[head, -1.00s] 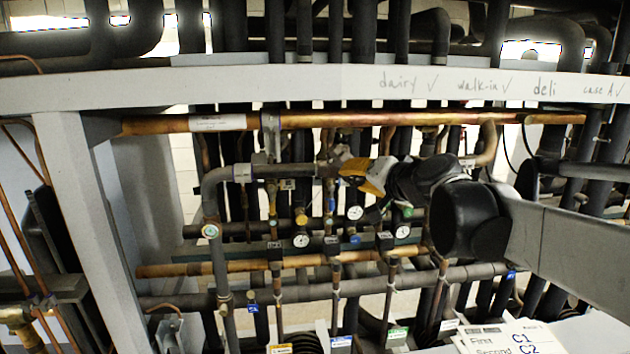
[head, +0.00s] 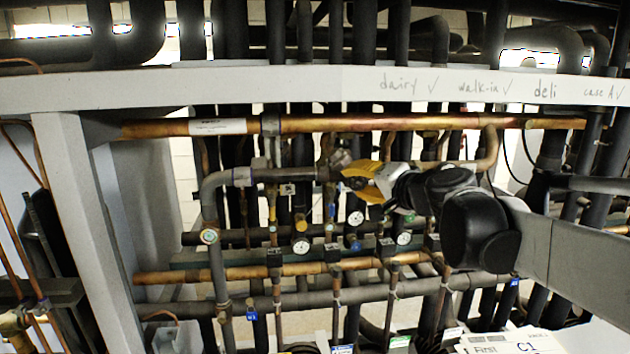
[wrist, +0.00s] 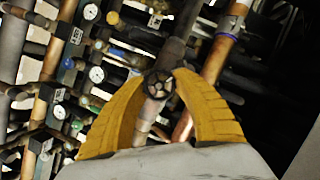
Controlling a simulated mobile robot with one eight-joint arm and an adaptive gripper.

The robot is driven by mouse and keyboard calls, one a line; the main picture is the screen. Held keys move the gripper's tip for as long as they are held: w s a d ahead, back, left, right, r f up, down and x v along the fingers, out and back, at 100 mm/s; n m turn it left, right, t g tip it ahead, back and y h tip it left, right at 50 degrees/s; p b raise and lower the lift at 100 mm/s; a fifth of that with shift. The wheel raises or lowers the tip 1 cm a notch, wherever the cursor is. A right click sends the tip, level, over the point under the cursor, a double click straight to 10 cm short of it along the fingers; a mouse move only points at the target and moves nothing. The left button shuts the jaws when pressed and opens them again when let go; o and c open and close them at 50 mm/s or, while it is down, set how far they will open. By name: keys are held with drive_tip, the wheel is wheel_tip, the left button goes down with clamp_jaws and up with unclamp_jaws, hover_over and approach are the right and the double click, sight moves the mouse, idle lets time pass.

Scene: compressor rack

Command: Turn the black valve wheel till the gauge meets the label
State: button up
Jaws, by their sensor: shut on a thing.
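The black valve wheel (wrist: 158,85) is a small spoked handwheel, seen in the wrist view between the tips of my two yellow fingers. My gripper (wrist: 157,80) is shut on it, with a finger on each side. In the head view my gripper (head: 362,184) is at the pipes in the middle of the rack, and the wheel is mostly hidden there. Round white gauges show below it, one just under the gripper (head: 355,218), one to the left (head: 301,247) and one to the right (head: 404,239). Their needles and marks are too small to read.
A long copper pipe (head: 350,124) runs above my gripper, under a pale beam (head: 250,82) with handwriting. Pipes and valves crowd around the gripper. A white card (head: 512,342) stands at the bottom right. Coloured tags (head: 400,341) hang along the bottom.

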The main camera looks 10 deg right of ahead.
drive_tip(key=o, duration=1.2)
drive_tip(key=shift+o, duration=0.2)
drive_tip(key=shift+s, duration=0.1)
drive_tip(key=v, duration=1.2)
drive_tip(key=s+a+f+n+g+b, duration=0.1)
drive_tip(key=s+a+f+b, duration=0.3)
drive_tip(key=f, duration=0.6)
drive_tip(key=s+f+n+g+b, duration=0.1)
drive_tip(key=f+n+g+b, duration=0.1)
drive_tip(key=f+b, duration=0.6)
drive_tip(key=s+a+f+n+g+b, duration=0.1)
drive_tip(key=s+a+f+b, duration=0.25)
drive_tip(key=f, duration=0.75)
drive_tip(key=s+d+f+n+g+h+b, duration=0.1)
drive_tip(key=s+f+b, duration=0.2)
drive_tip(key=f+b, duration=0.3)
drive_tip(key=s+d+f+n+g+h+b, duration=0.1)
drive_tip(key=s+f+b, duration=0.3)
drive_tip(key=f, duration=1.1)
drive_tip(key=s+d+f+n+g+h+b, duration=0.1)
drive_tip(key=s+f+n+h+b, duration=0.1)
drive_tip(key=f+b, duration=0.7)
drive_tip(key=shift+s+d+f+g+h, duration=0.3)
drive_tip(key=shift+s+f+g+h, duration=0.15)
drive_tip(key=shift+s+f, duration=0.4)
